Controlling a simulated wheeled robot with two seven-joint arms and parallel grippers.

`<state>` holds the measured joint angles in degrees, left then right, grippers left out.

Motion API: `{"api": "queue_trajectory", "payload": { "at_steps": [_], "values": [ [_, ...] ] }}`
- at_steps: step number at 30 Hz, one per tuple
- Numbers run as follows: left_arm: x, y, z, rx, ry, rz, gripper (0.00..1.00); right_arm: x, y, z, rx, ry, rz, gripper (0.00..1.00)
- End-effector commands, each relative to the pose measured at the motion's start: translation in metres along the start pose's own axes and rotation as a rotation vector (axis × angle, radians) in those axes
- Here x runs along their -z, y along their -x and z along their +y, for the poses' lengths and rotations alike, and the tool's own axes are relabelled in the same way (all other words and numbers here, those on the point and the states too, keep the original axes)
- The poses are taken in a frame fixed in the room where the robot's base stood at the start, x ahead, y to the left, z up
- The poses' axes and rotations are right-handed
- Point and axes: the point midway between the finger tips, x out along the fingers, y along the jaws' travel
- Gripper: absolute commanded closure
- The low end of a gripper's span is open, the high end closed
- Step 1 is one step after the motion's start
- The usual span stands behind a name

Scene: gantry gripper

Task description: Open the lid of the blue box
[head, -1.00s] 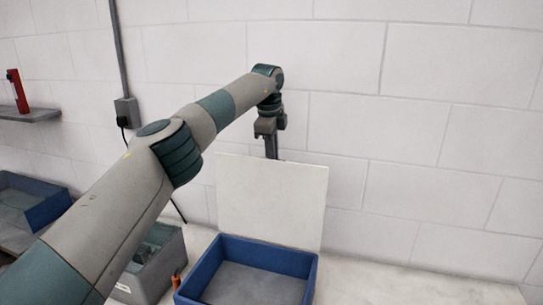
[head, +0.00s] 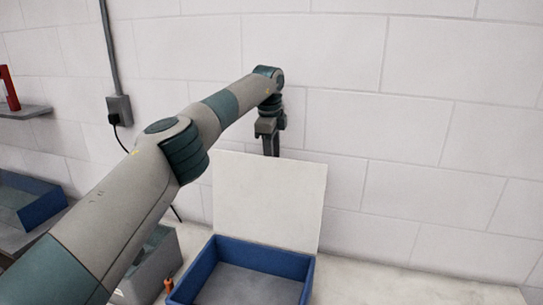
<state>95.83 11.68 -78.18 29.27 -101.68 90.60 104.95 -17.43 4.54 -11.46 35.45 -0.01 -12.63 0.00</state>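The blue box (head: 262,257) stands on the pale counter at the bottom middle of the head view, its front cut off by the frame. Its grey inside floor shows and looks empty. Its white lid (head: 268,202) stands upright at the back edge of the box, open, near the wall. My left gripper (head: 271,148) is above the lid's top edge, fingers pointing down, partly behind the lid. I cannot tell whether the fingers touch the lid or how far apart they are. My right gripper is out of view.
A grey bin (head: 150,272) stands left of the box, with a small orange thing (head: 169,285) between them. Another blue container (head: 40,208) is at the far left. A shelf (head: 25,112) holds a red object (head: 9,88). The counter (head: 385,285) right of the box is clear.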

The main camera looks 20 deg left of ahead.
Motion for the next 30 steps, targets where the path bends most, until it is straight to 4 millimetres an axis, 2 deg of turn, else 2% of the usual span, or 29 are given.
{"api": "queue_trajectory", "payload": {
  "at_steps": [6, 14, 22, 26, 30],
  "values": [
    [0.0, -0.001, -0.002, 0.007, 0.0, 0.001, 0.71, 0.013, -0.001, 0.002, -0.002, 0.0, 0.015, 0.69],
    [0.001, 0.002, -0.002, 0.009, -0.001, 0.003, 0.71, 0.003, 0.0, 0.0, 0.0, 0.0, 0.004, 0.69],
    [0.001, 0.005, -0.003, 0.011, -0.001, 0.004, 0.71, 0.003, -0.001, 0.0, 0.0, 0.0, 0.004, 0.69],
    [0.001, 0.012, -0.003, 0.013, -0.001, 0.004, 0.71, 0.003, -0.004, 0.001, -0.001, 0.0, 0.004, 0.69],
    [0.001, 0.029, -0.003, 0.015, -0.002, 0.004, 0.71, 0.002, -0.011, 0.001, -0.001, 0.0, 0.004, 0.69]
  ]
}}
